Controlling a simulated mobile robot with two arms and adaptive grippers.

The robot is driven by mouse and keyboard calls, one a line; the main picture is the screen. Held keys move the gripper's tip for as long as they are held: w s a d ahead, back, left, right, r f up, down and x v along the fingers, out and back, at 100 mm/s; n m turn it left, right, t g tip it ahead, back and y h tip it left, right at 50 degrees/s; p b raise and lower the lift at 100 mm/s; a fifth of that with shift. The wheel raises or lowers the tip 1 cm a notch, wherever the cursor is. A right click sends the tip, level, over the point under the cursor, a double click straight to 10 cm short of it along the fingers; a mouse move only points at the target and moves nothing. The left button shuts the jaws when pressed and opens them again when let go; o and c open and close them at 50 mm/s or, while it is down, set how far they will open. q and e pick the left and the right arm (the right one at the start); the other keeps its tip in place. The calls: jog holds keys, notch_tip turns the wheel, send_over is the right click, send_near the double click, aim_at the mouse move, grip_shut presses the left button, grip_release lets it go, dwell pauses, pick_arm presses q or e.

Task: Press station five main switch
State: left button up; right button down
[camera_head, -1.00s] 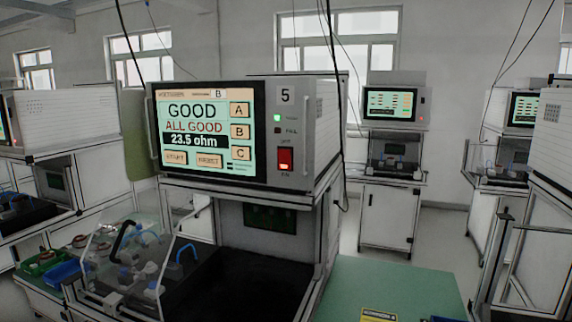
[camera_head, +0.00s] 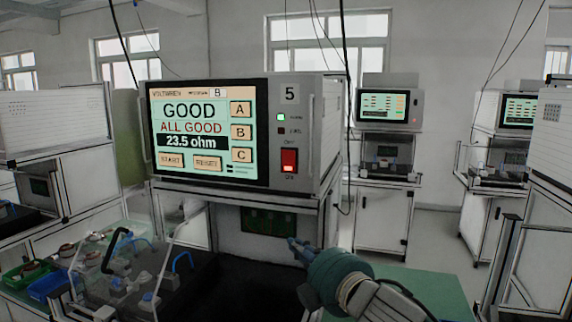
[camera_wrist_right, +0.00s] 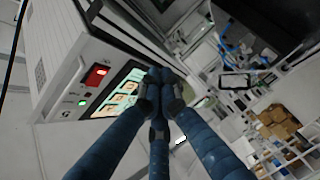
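The station five tester (camera_head: 318,130) stands on the bench in front of me, marked with a 5. Its main switch (camera_head: 289,160) is a red rocker at the right of the front panel, lit at the bottom. The red switch also shows in the right wrist view (camera_wrist_right: 97,72), left of my fingers. My right gripper (camera_head: 297,243) is below the tester and below the switch, apart from both. Its blue fingers come together at the tips in the right wrist view (camera_wrist_right: 160,78), with nothing seen between them. My left gripper is not in view.
The screen (camera_head: 205,132) reads GOOD and 23.5 ohm. A green lamp (camera_head: 281,117) is lit above the switch. A clear-covered fixture (camera_head: 135,270) and green and blue bins stand at lower left. Other test stations (camera_head: 385,120) stand behind at right.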

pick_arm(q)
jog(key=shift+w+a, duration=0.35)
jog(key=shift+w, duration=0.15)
pick_arm(e)
notch_tip(320, 180, up, 14)
jog(key=w+d+n+t+y, duration=0.1)
jog(key=n, duration=0.3)
jog(key=shift+w+f+n+t+y, duration=0.25)
jog(key=shift+n+t+y, duration=0.05)
jog(key=shift+t, duration=0.1)
jog(key=p, duration=0.5)
send_near(286, 162)
jog(key=w+a, duration=0.1)
jog(key=w+a+r, duration=0.1)
jog(key=a, duration=0.1)
jog(key=w+a, duration=0.1)
jog(key=a, duration=0.1)
jog(key=shift+w+r, duration=0.4)
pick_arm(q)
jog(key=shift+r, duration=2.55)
pick_arm(e)
jog(key=shift+w+d, duration=0.3)
jog(key=shift+w, duration=0.3)
